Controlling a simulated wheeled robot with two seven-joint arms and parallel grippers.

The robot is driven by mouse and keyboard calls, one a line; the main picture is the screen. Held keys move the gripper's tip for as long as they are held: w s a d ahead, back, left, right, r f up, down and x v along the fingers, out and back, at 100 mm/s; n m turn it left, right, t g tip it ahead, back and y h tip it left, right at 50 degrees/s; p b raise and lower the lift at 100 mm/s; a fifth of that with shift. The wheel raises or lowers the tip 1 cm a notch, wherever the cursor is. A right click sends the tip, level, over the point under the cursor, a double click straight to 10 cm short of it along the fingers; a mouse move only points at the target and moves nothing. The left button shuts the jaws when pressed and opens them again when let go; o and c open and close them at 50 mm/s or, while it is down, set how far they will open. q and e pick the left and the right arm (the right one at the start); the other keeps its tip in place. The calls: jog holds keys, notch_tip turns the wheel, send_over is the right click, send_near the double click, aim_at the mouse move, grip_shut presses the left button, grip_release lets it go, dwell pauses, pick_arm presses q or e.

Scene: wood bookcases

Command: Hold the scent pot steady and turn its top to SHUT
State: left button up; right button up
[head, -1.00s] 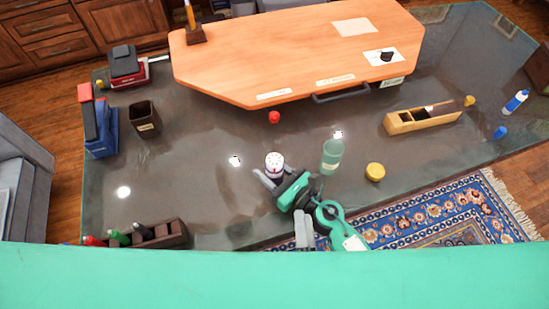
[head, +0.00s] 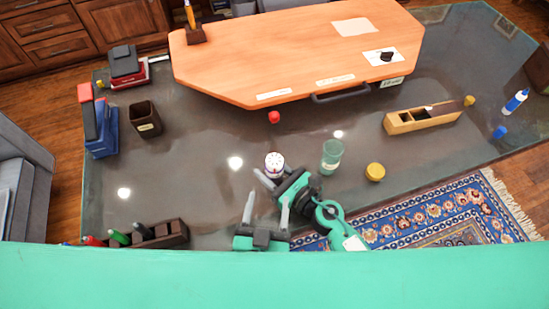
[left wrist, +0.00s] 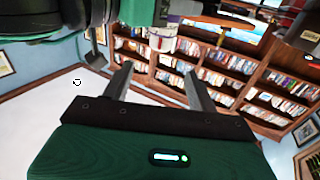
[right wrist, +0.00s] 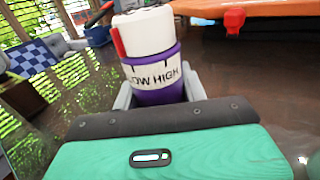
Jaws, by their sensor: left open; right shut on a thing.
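The scent pot (head: 274,168) stands on the dark glossy table in the head view, its white top dotted with red. In the right wrist view the pot (right wrist: 158,94) has a purple body, a band reading LOW HIGH, and a white top (right wrist: 146,32) with a red marker at its left side. SHUT is not readable. My right gripper (head: 266,181) is shut on the purple body; its fingers (right wrist: 159,93) flank it. My left gripper (head: 267,204) is open and empty, below the pot in the head view; its fingers (left wrist: 158,80) are spread in the left wrist view.
A green translucent cup (head: 331,157) and a yellow lid (head: 375,172) stand right of the pot. A red knob (head: 274,117) lies behind it, before the raised orange board (head: 300,50). A dark pen rack (head: 160,236) is at lower left.

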aim_at(269, 166)
pick_arm(q)
jog(key=w, duration=0.4)
jog(key=w+d, duration=0.1)
jog(key=w, duration=0.7)
jog(key=shift+d, duration=0.25)
jog(key=c, duration=1)
jog(key=shift+h, duration=0.3)
jog(key=m+h, duration=0.1)
jog(key=h, duration=0.1)
jog(key=m+g+h, duration=0.1)
jog(key=m+h, duration=0.1)
jog(key=shift+g+h, duration=0.3)
jog(key=shift+m+g+h, duration=1.5)
jog(key=shift+m+h, duration=0.4)
jog(key=shift+h, duration=0.3)
jog(key=shift+s+h, duration=0.1)
jog(key=shift+h, duration=0.2)
